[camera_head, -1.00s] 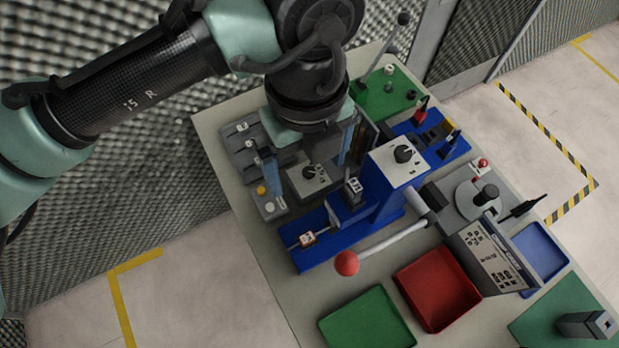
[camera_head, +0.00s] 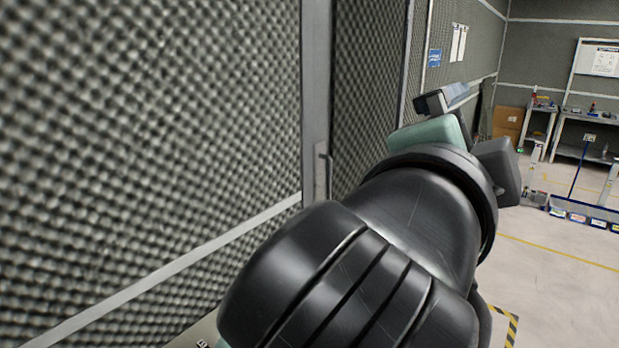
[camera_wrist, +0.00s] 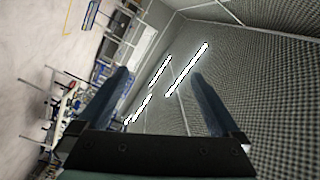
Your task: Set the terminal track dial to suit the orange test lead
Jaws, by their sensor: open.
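My gripper (camera_wrist: 158,80) is open in the wrist view, with two dark blue fingers apart and nothing between them. It points out into the room, at foam wall and ceiling lights. The terminal track dial and the orange test lead are in neither current view.
A grey foam wall (camera_head: 150,130) stands close on the left, with a metal door frame (camera_head: 316,100) beside my arm. Far benches (camera_head: 585,135) and a low blue-edged row of bins (camera_head: 585,218) stand at the right. Open floor (camera_head: 555,265) lies before them.

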